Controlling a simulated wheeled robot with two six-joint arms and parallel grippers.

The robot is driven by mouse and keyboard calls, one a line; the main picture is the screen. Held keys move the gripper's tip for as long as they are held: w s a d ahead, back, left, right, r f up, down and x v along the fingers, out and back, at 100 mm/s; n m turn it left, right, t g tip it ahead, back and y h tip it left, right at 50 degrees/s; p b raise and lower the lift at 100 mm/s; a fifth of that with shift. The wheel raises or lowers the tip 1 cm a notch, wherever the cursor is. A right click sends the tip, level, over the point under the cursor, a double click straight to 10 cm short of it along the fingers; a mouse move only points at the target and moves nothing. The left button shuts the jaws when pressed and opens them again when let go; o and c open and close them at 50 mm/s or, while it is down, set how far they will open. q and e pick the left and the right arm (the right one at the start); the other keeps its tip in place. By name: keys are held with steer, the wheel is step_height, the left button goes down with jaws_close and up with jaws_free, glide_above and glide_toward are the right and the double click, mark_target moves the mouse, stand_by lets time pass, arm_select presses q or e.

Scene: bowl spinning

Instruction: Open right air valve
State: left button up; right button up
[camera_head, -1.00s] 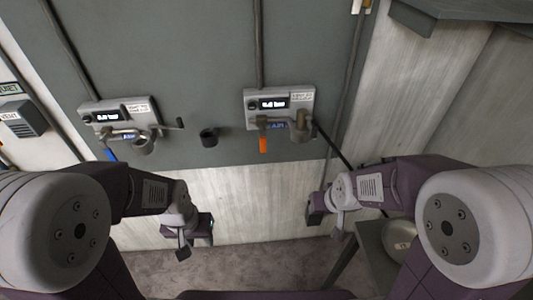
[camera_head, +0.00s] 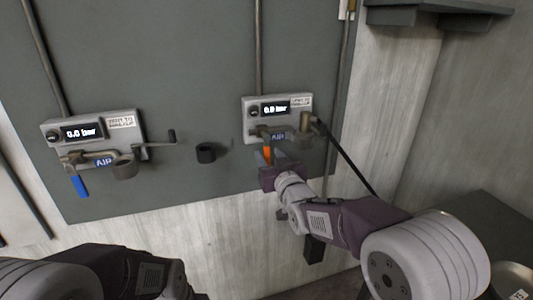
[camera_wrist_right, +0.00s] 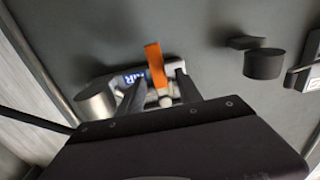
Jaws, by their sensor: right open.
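The right air valve has an orange handle (camera_head: 267,154) that hangs down below the right panel (camera_head: 279,107), whose display reads 0.0 bar. In the right wrist view the orange handle (camera_wrist_right: 155,66) stands between the two dark fingers of my right gripper (camera_wrist_right: 159,84). The fingers are apart, and I see no clear contact with the handle. In the head view my right gripper (camera_head: 269,172) is just below the handle and partly covers its lower end. My left gripper is not in view; only part of the left arm shows at the bottom left.
A left panel (camera_head: 95,128) with a blue handle (camera_head: 79,186) is on the same grey wall. A black round knob (camera_head: 205,153) sits between the panels. A dark hose (camera_head: 345,157) runs down from the right panel. A grey shelf (camera_head: 440,14) is at the upper right.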

mark_target(267, 152)
steer(key=shift+x, duration=1.5)
jaws_close()
